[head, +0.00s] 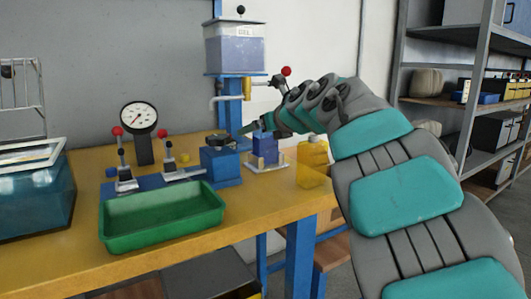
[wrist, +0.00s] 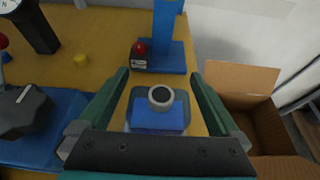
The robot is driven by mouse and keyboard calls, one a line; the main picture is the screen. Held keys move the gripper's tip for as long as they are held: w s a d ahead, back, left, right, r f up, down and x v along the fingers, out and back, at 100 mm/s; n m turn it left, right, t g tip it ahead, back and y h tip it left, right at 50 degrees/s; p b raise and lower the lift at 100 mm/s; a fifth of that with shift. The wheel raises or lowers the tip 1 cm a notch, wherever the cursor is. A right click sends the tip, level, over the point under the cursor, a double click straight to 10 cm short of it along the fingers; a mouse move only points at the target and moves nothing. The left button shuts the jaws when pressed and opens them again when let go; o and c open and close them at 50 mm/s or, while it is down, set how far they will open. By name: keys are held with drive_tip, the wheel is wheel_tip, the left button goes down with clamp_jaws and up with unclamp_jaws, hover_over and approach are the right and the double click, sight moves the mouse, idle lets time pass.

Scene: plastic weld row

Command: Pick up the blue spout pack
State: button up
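The blue spout pack (head: 265,149) stands upright on a small pale base on the yellow bench in the head view. In the wrist view the pack (wrist: 160,122) shows from above, with a round pale spout with a dark centre on top. My gripper (head: 259,125) is at the top of the pack in the head view, partly hidden by my own wrist. In the wrist view my gripper (wrist: 160,76) is open, one green finger on each side of the pack, with gaps visible. I cannot tell the fingers' height against the pack exactly.
A blue block fixture (head: 220,163) stands close left of the pack, a yellow container (head: 312,163) close right. A blue dispenser column (wrist: 166,38) stands behind. A green tray (head: 160,222) lies front left. An open cardboard box (wrist: 243,80) is right of the bench.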

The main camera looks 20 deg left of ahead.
clamp_jaws()
idle(0.6)
